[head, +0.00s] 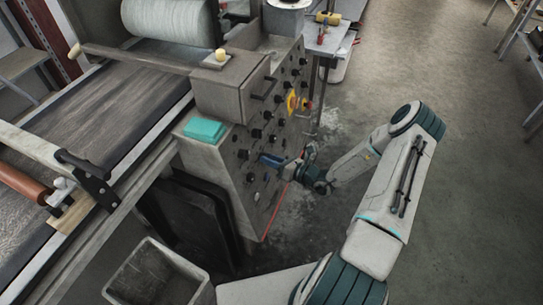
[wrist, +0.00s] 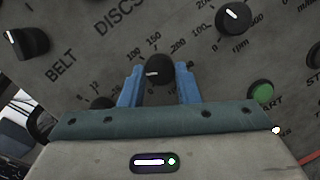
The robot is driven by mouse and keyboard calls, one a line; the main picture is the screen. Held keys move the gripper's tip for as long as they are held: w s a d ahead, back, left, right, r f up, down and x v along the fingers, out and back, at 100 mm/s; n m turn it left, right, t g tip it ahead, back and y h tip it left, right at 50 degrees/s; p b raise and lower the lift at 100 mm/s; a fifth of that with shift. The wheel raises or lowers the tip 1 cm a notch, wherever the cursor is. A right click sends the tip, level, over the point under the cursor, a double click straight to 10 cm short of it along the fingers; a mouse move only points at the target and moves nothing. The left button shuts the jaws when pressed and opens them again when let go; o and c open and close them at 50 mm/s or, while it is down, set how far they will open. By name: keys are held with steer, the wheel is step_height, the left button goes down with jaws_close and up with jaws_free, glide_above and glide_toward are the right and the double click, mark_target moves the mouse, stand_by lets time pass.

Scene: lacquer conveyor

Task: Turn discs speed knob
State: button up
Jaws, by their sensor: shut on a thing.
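The discs speed knob (wrist: 159,68) is a small black round knob with a white pointer mark facing left. It sits on the grey panel below the word DISCS, with a number scale around it. My gripper (wrist: 158,84) has one blue finger on each side of the knob and is shut on it. In the head view my gripper (head: 271,159) reaches the sloped control panel (head: 229,163) from the right. The knob itself cannot be made out there.
Other black knobs stand close by, one at the left (wrist: 28,42) and one at the upper right (wrist: 233,18). A green button (wrist: 261,93) is to the right. A yellow-backed button (head: 291,103) is higher on the panel.

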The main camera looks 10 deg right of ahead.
steer(key=shift+a+m+h+p, duration=0.1)
steer(key=shift+m+h+p, duration=0.6)
steer(key=shift+m+p, duration=1.85)
steer(key=shift+s+m+b, duration=0.1)
steer(key=shift+m+b, duration=0.75)
steer(key=shift+m, duration=0.2)
steer(key=o, duration=1)
steer(key=shift+r, duration=0.1)
